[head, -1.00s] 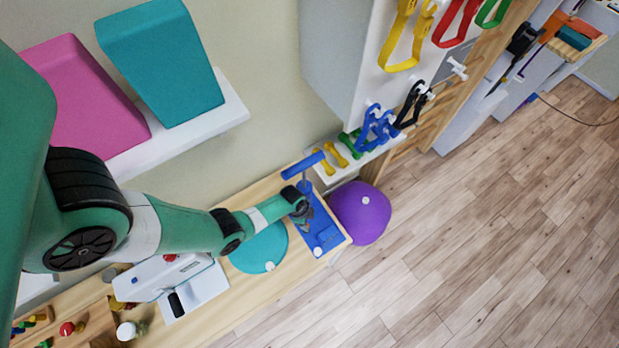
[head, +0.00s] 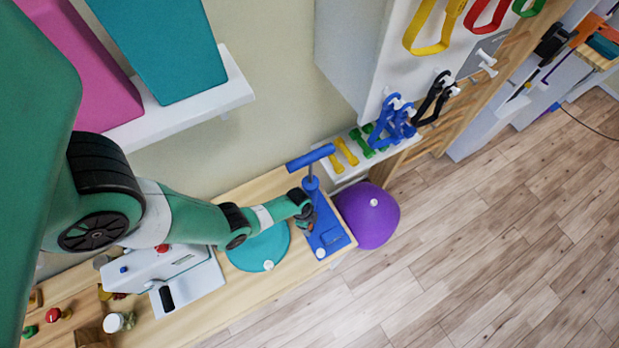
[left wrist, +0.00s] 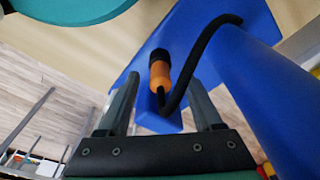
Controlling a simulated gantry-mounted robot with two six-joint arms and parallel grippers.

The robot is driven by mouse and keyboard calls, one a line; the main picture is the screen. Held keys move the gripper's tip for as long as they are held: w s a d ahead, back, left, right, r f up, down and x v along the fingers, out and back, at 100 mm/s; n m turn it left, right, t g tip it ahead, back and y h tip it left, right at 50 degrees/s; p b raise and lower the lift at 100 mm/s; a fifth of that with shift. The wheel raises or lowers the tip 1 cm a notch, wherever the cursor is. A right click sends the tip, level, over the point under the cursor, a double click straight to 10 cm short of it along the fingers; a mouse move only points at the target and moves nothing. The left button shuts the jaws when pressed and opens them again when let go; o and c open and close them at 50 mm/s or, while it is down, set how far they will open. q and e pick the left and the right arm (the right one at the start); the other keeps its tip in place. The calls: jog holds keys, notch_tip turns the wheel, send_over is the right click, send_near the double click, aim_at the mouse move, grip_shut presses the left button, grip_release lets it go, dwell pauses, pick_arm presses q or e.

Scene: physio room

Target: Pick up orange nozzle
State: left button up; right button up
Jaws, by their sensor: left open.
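The orange nozzle (left wrist: 160,74) has a black tip and a black hose that curves up and over to the right. It lies against the blue pump (left wrist: 215,45) in the left wrist view. My left gripper (left wrist: 164,90) is open, with one finger on each side of the nozzle's lower end; I cannot tell whether they touch it. In the head view my left gripper (head: 309,222) is beside the blue pump (head: 331,240) near the bench's right end, and the nozzle cannot be made out there. My right gripper is not in view.
A teal disc (head: 262,250) lies left of the pump on the wooden bench (head: 235,300). A purple ball (head: 368,214) stands just right of the pump. A small shelf with dumbbells (head: 345,150) is behind. The floor at right is clear.

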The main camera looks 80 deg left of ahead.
pick_arm(q)
jog(key=shift+f, duration=0.15)
jog(key=shift+c, duration=0.2)
grip_shut()
